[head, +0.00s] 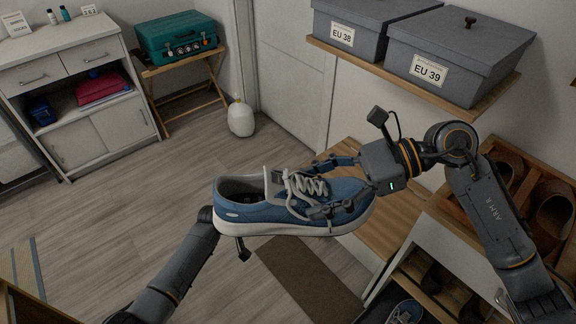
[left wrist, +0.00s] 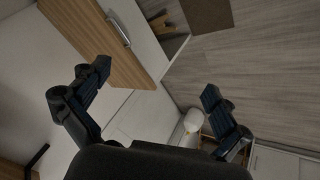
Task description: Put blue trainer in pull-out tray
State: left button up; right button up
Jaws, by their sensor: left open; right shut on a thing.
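The blue trainer (head: 250,212), with white sole and pale laces, is held in the air in the middle of the head view, toe to the right. My right gripper (head: 318,190) is shut on its laced upper, one finger on each side. My left arm comes in from the lower left and ends behind the trainer's heel, which hides most of that gripper. In the left wrist view my left gripper (left wrist: 155,80) is open with nothing between its fingers. I cannot tell for sure which part is the pull-out tray; wooden compartments with brown shoes (head: 430,275) show at lower right.
A wooden bench top (head: 385,215) is behind my right gripper. Grey boxes (head: 455,60) stand on a wall shelf above. A white cabinet (head: 75,85) and a teal case (head: 178,35) are far left. Open floor lies between.

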pick_arm(q)
jog(key=w+d+r+m+h, duration=0.15)
jog(key=d+r, duration=0.25)
jog(key=r, duration=0.6)
jog(key=w+d+r+m+h, duration=0.1)
jog(key=w+d+r, duration=0.25)
jog(key=r, duration=0.55)
notch_tip(320, 180, up, 27)
jog(key=m+g+y, duration=0.3)
jog(key=m, duration=0.6)
send_over(294, 191)
jog(key=w+d, duration=0.3)
jog(key=shift+w, duration=0.2)
jog(key=s+a, duration=0.1)
jog(key=s+a+m+y, duration=0.1)
jog(key=s+a+y, duration=0.1)
jog(key=s, duration=0.1)
jog(key=shift+s+a+r+t, duration=0.1)
jog(key=shift+a+r+t, duration=0.15)
jog(key=shift+r+t, duration=0.05)
jog(key=shift+s+a+y, duration=0.15)
jog(key=shift+a+y, duration=0.05)
jog(key=shift+y, duration=0.05)
jog(key=shift+f+m, duration=0.25)
jog(key=shift+f, duration=0.1)
jog(key=x, duration=1.1)
jog(key=shift+f, duration=0.1)
jog(key=shift+c, duration=0.2)
